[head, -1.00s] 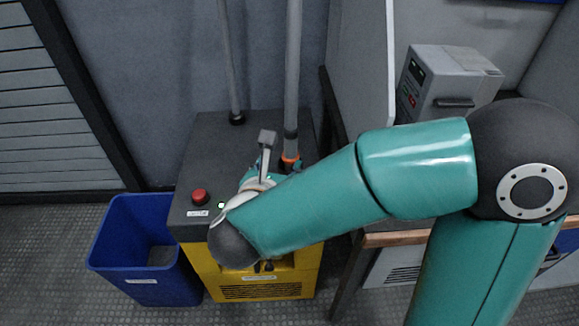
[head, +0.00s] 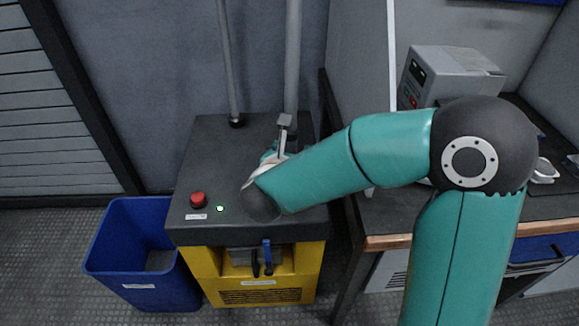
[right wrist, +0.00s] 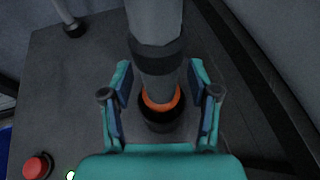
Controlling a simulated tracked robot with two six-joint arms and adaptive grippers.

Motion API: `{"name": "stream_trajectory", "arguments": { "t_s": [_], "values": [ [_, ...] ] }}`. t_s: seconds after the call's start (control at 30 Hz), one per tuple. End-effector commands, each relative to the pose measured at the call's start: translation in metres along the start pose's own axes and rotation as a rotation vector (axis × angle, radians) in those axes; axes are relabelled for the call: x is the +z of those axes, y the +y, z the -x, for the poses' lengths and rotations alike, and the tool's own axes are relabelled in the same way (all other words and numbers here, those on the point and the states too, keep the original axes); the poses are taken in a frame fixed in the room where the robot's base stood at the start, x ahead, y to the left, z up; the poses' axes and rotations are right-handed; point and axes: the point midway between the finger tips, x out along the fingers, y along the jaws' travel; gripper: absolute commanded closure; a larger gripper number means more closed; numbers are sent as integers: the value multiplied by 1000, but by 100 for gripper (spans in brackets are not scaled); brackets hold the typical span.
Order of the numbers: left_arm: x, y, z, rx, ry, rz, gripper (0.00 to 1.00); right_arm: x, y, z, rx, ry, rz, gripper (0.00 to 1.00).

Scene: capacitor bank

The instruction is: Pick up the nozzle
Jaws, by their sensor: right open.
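The nozzle appears to be the thick grey upright tube (head: 292,65) at the back of the dark-topped machine (head: 212,145). In the right wrist view, the tube (right wrist: 158,88) has a dark collar and an orange ring at its foot, in a black round socket (right wrist: 162,117). My right gripper (right wrist: 160,76) is open, with one finger on each side of the tube. I see no clear contact. In the head view, my right arm and wrist hide the fingers and the tube's foot. My left gripper is not in view.
A thinner grey pole (head: 229,65) stands left of the tube. A red button (head: 198,200) and a green light (head: 220,209) are on the machine's front left. A blue bin (head: 120,265) stands left. A workbench (head: 390,225) and a grey panel (head: 362,60) stand right.

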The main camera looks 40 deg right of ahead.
Motion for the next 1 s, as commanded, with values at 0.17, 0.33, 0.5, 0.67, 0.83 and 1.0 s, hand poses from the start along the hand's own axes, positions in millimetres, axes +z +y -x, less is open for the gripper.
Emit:
{"name": "stream_trajectory", "arguments": {
  "t_s": [0.17, 0.33, 0.5, 0.67, 0.83, 1.0],
  "values": [
    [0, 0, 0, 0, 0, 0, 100, 0, 0, 0, 1, 0, 0, 50],
    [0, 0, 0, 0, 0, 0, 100, 0, 0, 1, 1, 0, 0, 78],
    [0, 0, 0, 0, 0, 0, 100, -1, 1, 1, 1, 2, 1, 100],
    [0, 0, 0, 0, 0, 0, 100, -1, 1, 1, 1, 2, 1, 100],
    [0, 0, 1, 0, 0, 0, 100, 0, 1, 1, 2, 3, 1, 100],
    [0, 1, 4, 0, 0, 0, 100, 9, 1, 5, 2, 2, 0, 100]
  ]
}}
